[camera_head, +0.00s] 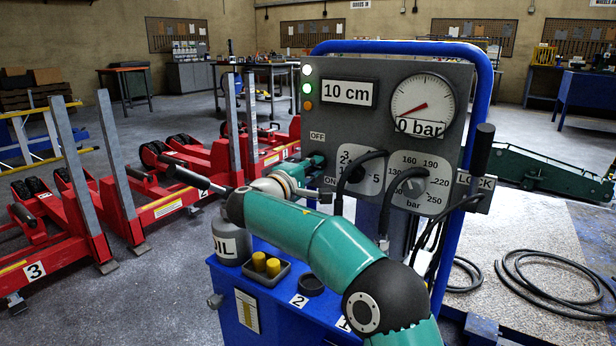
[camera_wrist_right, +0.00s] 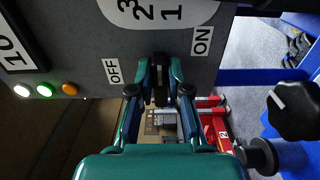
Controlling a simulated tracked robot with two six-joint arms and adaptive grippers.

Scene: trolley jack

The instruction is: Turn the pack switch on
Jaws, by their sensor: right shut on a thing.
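The pack switch is a dark lever (camera_wrist_right: 159,88) on the grey panel (camera_head: 356,72), between the OFF label (camera_head: 317,136) and the ON label (camera_head: 329,181). My right gripper (camera_head: 317,160) is at the panel's left edge; its arm crosses the front of the bench. In the right wrist view, my right gripper's two fingers (camera_wrist_right: 160,78) are closed on the switch lever, one on each side. The fingers hide much of the lever, so I cannot tell which way it points. My left gripper is not in view.
The panel has a 10 cm display (camera_head: 347,93), a gauge (camera_head: 422,106) reading 0 bar and selector dials (camera_head: 415,185). White, green and orange lamps (camera_head: 307,88) are at its left. An oil can (camera_head: 230,243) stands below. Red jacks (camera_head: 165,204) are at left.

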